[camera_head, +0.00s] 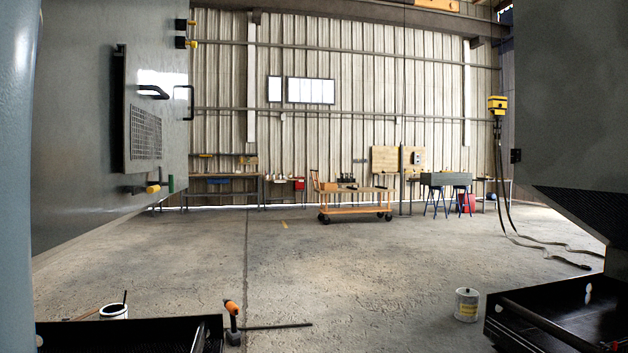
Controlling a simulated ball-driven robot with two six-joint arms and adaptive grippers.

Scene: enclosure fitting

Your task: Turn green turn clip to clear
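A small green piece (171,184), which looks like the green turn clip, sits at the lower right edge of the large grey enclosure panel (80,130) on the left. It is small and seen nearly edge-on, so its turned angle cannot be told. A yellow-ended clip (153,189) is just left of it, below a framed vent cover (146,132) with a black handle (153,91). Two more yellow clips (181,42) are at the panel's upper right edge. Neither of my grippers is in view.
A dark grey panel (570,100) fills the right side. Black trays (120,335) lie at the bottom left and right. An orange-handled tool (232,308), a white pot (114,311) and a can (467,304) are low in view. The middle floor is clear; an orange cart (355,208) stands far back.

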